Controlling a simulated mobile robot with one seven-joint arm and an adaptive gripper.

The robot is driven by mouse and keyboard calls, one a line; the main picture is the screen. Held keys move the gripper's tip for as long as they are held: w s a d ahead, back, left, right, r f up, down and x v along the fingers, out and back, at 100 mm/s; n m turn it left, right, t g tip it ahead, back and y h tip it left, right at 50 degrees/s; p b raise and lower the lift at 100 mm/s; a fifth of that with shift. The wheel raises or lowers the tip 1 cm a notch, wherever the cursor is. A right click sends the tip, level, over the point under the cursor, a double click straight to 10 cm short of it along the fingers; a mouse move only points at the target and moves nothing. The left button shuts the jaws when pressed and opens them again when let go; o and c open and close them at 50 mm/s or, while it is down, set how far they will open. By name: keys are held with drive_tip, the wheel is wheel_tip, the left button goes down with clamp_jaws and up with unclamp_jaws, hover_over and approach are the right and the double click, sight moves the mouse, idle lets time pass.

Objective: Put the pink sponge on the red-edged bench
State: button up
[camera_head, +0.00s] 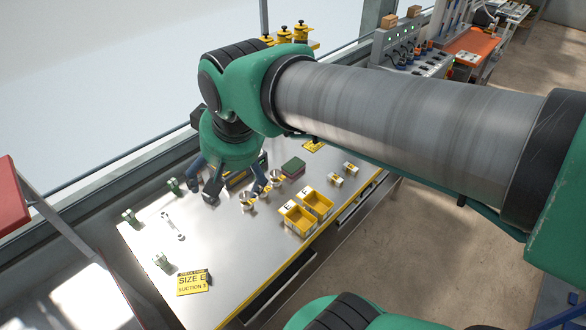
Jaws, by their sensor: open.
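A small block with a green top and dark pinkish-red side (293,168), which looks like the sponge, lies on the steel bench with a yellow front edge (222,262). My gripper (232,188) points down over this bench, left of the block and apart from it. Its dark fingers are spread, and I see nothing held between them. A bright red part (10,197) shows at the left picture edge. I cannot tell whether it belongs to the red-edged bench, as most of it is cut off.
An orange-topped table (472,46) stands far right. The floor (425,240) is clear.

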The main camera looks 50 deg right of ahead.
drive_tip(key=w+d+f+m+g, duration=0.1)
drive_tip(key=w+d+f+m, duration=0.3)
drive_tip(key=w+d, duration=0.5)
drive_tip(key=w+d+f+m+g, duration=0.2)
drive_tip(key=w+d+f+m, duration=0.2)
drive_tip(key=w+d, duration=0.45)
drive_tip(key=w+d+f+m+g, duration=0.1)
drive_tip(key=d+f+m, duration=0.2)
drive_tip(key=d+f, duration=0.7)
drive_tip(key=w+d+f+m, duration=0.1)
drive_tip(key=d+f+m, duration=0.3)
drive_tip(key=d+f, duration=0.6)
drive_tip(key=d, duration=0.5)
drive_tip(key=shift+f+g+y, duration=0.2)
drive_tip(key=shift+g+y, duration=0.1)
drive_tip(key=shift+g, duration=0.1)
drive_tip(key=shift+f, duration=0.1)
drive_tip(key=b, duration=0.2)
hover_over(296, 166)
drive_tip(key=shift+f, duration=4.2)
